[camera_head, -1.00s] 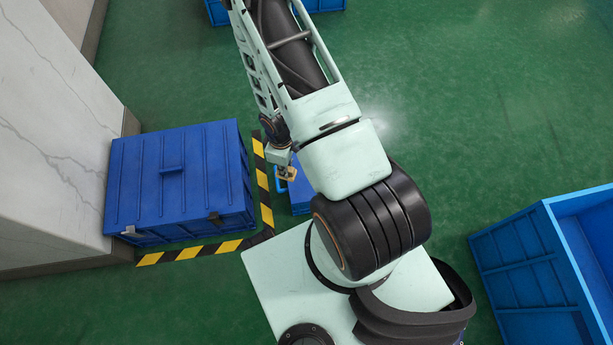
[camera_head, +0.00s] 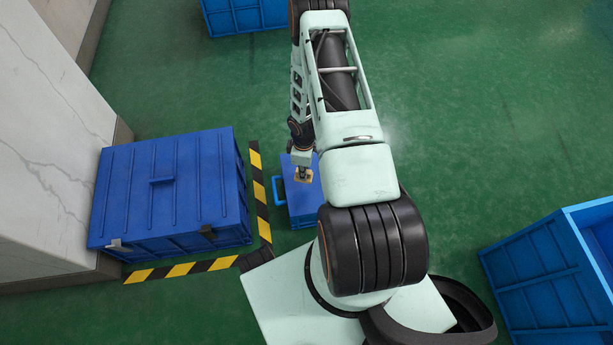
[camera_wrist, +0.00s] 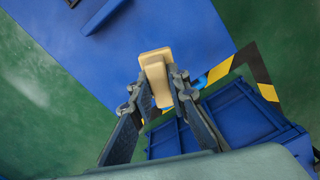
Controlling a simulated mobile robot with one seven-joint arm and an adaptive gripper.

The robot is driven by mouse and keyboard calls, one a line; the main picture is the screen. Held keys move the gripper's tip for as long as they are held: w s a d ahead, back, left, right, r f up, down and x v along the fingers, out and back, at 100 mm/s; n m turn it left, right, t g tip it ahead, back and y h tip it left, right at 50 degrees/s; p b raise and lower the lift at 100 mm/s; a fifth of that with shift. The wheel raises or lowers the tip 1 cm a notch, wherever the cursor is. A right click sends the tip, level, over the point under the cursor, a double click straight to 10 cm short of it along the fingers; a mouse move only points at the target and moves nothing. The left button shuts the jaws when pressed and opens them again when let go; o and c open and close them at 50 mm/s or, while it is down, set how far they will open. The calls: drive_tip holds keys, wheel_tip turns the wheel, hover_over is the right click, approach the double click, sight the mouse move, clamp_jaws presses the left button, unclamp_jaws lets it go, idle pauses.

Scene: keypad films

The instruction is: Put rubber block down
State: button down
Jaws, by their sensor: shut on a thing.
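The rubber block (camera_wrist: 155,66) is a tan, L-shaped-looking piece in the wrist view. My gripper (camera_wrist: 158,84) is shut on it, one finger on each side. In the head view the block (camera_head: 303,177) shows small and tan at the tip of my gripper (camera_head: 303,172). It appears over the flat top of a small blue box (camera_head: 303,204) with a side handle. That blue top (camera_wrist: 190,35) fills much of the upper wrist view. I cannot tell how high the block is above it, or whether they touch.
A large lidded blue crate (camera_head: 170,190) stands at left, edged by yellow-black floor tape (camera_head: 262,205). An open blue bin (camera_head: 545,255) is at right and another blue bin (camera_head: 245,15) at the top.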

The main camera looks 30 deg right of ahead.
drive_tip(key=shift+w+d+f, duration=0.3)
drive_tip(key=shift+f, duration=0.2)
drive_tip(key=shift+w+d+f, duration=0.25)
drive_tip(key=shift+d+f, duration=0.05)
drive_tip(key=shift+f, duration=0.15)
drive_tip(key=shift+w+d+f+b, duration=0.1)
drive_tip(key=shift+f+b, duration=0.45)
drive_tip(key=shift+f, duration=0.35)
drive_tip(key=shift+w+d+f+b, duration=0.1)
drive_tip(key=shift+f+b, duration=0.45)
drive_tip(key=shift+f, duration=0.3)
drive_tip(key=shift+s+f, duration=0.1)
drive_tip(key=shift+f, duration=0.15)
drive_tip(key=c, duration=1.8)
unclamp_jaws()
drive_tip(key=shift+c, duration=0.2)
drive_tip(key=shift+r, duration=0.2)
wheel_tip(320, 180, up, 12)
drive_tip(key=p, duration=0.4)
drive_tip(key=shift+r, duration=0.1)
